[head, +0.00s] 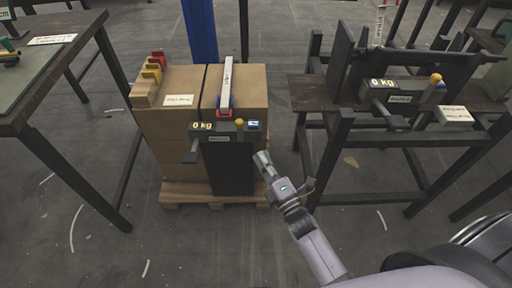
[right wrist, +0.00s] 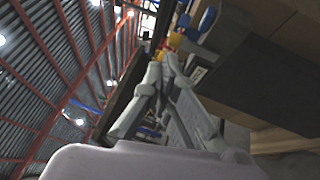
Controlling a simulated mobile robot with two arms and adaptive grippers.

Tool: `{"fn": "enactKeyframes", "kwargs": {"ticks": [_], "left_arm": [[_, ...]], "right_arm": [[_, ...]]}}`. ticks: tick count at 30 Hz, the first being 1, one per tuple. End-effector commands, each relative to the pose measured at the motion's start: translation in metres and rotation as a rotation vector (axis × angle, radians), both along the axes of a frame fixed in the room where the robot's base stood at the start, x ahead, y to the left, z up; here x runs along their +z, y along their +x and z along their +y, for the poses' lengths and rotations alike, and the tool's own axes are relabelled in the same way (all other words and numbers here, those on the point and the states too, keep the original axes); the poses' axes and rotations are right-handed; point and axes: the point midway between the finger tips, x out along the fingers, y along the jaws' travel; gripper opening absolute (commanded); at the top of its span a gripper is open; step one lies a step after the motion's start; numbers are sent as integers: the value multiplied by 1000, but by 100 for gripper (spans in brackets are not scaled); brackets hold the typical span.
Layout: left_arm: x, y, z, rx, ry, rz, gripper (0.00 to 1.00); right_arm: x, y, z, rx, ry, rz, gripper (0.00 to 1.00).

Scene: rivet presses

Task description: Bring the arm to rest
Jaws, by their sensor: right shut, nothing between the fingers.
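My right arm reaches in from the lower right of the head view. Its gripper (head: 263,158) is over the floor just right of the front press (head: 225,150), apart from it. In the right wrist view the fingers (right wrist: 168,62) come together at their tips with nothing between them. The front press is a dark unit with a "0 kg" display, standing against cardboard boxes (head: 165,125) on a wooden pallet (head: 190,192). My left gripper is not in either view.
A second press (head: 400,88) with a "0 kg" display stands on a dark metal table (head: 330,92) at the right. Another table (head: 35,85) stands at the left. The front floor (head: 120,255) is clear.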

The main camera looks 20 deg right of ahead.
Motion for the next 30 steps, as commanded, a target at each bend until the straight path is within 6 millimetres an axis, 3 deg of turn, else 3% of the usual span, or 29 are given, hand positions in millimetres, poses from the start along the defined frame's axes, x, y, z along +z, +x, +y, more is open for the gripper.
{"fn": "enactKeyframes", "kwargs": {"ticks": [6,23,26,29,30], "left_arm": [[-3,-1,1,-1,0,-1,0],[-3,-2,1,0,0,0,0],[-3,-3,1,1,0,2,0],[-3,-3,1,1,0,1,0],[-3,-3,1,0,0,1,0]], "right_arm": [[0,-16,-3,0,-1,0,0],[-1,-17,-3,0,2,2,0],[-15,-18,-4,-2,45,59,0],[-56,-24,-8,-18,176,222,0],[-79,-30,-11,-36,253,316,0]]}}
